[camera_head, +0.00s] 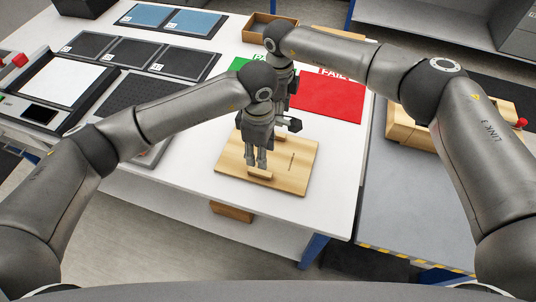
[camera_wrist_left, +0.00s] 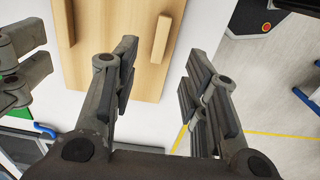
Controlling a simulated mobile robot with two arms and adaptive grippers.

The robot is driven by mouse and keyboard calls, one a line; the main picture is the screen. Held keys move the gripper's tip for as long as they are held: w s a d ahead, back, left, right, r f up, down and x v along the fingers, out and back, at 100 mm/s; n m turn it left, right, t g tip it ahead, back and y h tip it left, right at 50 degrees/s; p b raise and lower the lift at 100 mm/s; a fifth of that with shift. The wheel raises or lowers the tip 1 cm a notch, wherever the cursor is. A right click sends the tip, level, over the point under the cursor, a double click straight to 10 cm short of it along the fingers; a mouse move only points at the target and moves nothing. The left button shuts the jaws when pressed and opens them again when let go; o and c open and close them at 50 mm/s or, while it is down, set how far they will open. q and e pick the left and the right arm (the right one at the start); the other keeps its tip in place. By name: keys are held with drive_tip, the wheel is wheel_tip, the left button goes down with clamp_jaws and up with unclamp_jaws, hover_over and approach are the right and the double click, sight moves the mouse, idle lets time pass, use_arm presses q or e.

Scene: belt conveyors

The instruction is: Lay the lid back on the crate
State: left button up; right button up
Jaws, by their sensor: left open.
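The lid (camera_head: 297,175) is a flat light-wood board lying on the white table, with a raised wooden cleat (camera_head: 259,173) near its front edge. In the left wrist view, the lid (camera_wrist_left: 115,55) shows this cleat (camera_wrist_left: 161,38) ahead of my left fingers. My left gripper (camera_head: 256,163) is open, pointing down just above the cleat; it is also open and empty in the wrist view (camera_wrist_left: 162,55). My right gripper (camera_head: 291,124) is close behind it over the lid; its fingers (camera_wrist_left: 46,48) stand apart, empty. The open wooden crate (camera_head: 407,132) stands at right, partly hidden by my right arm.
Red (camera_head: 330,98) and green mats lie behind the lid. Dark and blue panels (camera_head: 130,52) and a console (camera_head: 65,80) fill the left side. A wooden tray (camera_head: 262,27) stands at the back. Grey surface (camera_head: 395,200) before the crate is clear.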

sight(276, 133)
use_arm(q)
wheel_tip(276, 133, down, 10)
drive_tip(key=shift+s+r, duration=0.1)
drive_tip(key=shift+r, duration=0.05)
use_arm(e)
wheel_tip(276, 133, down, 10)
drive_tip(key=shift+r, duration=0.15)
use_arm(q)
clamp_jaws()
use_arm(e)
clamp_jaws()
